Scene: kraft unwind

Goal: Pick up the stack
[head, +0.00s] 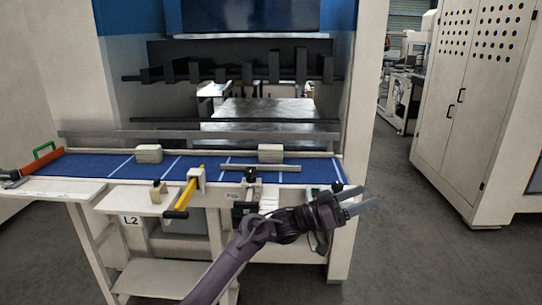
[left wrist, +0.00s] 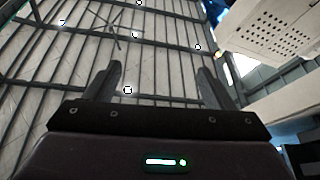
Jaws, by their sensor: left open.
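No thing in view is plainly a stack. Two small pale blocks lie on the blue bed of the machine, a left block (head: 148,153) and a right block (head: 270,153); I cannot tell whether either is made of stacked pieces. My left gripper (head: 368,197) points right, in front of the bed's right end and apart from both blocks. In the left wrist view the left gripper (left wrist: 160,78) has its fingers spread with nothing between them, facing the roof. My right gripper is out of view.
A shelf marked L2 (head: 135,203) juts out in front. A cabinet (head: 480,110) stands right; grey floor (head: 420,245) between is clear.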

